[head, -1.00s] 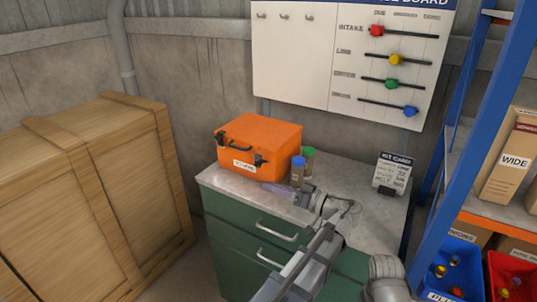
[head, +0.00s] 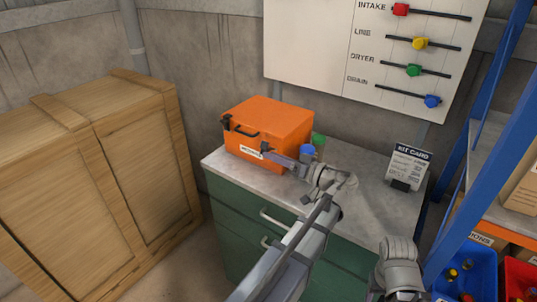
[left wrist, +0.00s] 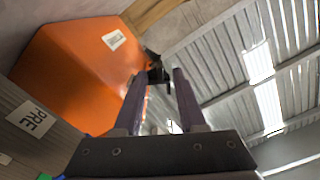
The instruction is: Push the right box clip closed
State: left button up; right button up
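The orange box (head: 275,125) sits on the green cabinet's grey top. Its left clip (head: 227,121) is dark and shows at the left end of the front face, near the black handle. In the left wrist view a dark clip (left wrist: 158,72) stands out from the box edge, just beyond and between the fingertips (left wrist: 160,76). The fingers are apart with nothing between them. I cannot tell whether they touch the clip.
Bottles with a blue cap (head: 307,150) and a green cap (head: 318,139) stand right of the box, close to my left gripper. A kit card (head: 408,165) stands farther right on the cabinet top (head: 375,200). A wooden crate (head: 90,185) is at left, blue shelving at right.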

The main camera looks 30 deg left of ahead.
pick_arm(q)
jog(key=shift+w+a, duration=0.1)
jog(key=shift+a, duration=1.15)
jog(key=shift+c, duration=0.2)
grip_shut()
